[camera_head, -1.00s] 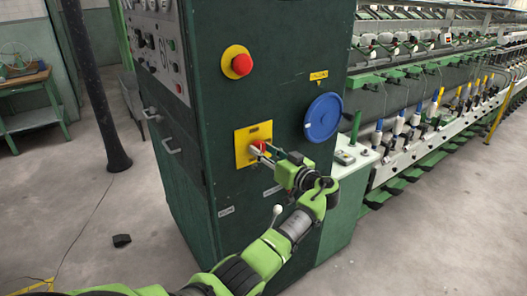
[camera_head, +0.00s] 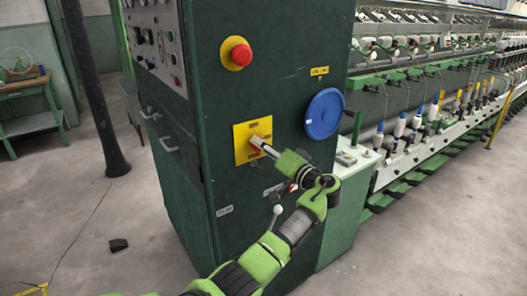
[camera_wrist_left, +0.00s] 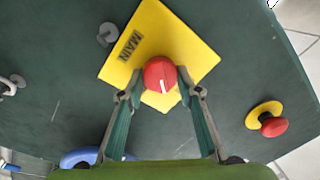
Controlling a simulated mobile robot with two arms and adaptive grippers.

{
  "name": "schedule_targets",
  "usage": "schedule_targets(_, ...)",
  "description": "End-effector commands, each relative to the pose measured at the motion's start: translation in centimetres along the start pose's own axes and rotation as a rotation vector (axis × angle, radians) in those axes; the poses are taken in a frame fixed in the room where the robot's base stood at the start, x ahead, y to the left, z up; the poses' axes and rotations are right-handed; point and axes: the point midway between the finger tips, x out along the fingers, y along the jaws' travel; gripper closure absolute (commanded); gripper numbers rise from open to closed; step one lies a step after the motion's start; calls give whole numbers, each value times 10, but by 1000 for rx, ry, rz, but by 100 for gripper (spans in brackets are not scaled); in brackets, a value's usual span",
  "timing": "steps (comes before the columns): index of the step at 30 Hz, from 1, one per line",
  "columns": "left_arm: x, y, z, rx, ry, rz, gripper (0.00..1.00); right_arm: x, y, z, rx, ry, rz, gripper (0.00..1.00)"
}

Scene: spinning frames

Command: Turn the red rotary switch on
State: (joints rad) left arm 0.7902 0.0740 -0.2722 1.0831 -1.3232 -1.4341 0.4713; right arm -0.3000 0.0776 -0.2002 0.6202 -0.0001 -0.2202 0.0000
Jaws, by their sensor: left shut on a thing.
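The red rotary switch (camera_wrist_left: 160,70) is a round knob with a white mark, on a yellow plate (camera_wrist_left: 196,57) labelled MAIN. In the head view the yellow plate (camera_head: 243,150) is on the front of the dark green cabinet. My left gripper (camera_head: 260,140) reaches it from the lower right and largely hides the knob there. In the left wrist view the two fingertips lie on either side of the knob, shut on it. The white mark points toward the gripper palm in that view. My right gripper is in neither view.
A red mushroom button (camera_head: 241,55) on a round yellow base is above the plate. A blue disc (camera_head: 324,115) stands out to the right. The cabinet (camera_head: 285,90) fills the middle, with spinning frames at right and open floor at left.

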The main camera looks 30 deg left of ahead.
Motion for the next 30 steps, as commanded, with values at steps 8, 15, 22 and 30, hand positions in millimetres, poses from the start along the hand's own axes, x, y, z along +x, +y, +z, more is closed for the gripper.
schedule_targets(8, 0, 0, -1, 262, 19, -3, 89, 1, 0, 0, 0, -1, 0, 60)
schedule_targets(15, 0, -1, -1, 488, 33, -6, 89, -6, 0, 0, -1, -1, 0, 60)
schedule_targets(22, 0, 0, 0, 679, 46, -8, 89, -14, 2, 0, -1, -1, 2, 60)
schedule_targets(30, 0, 0, 0, 828, 56, -8, 89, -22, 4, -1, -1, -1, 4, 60)
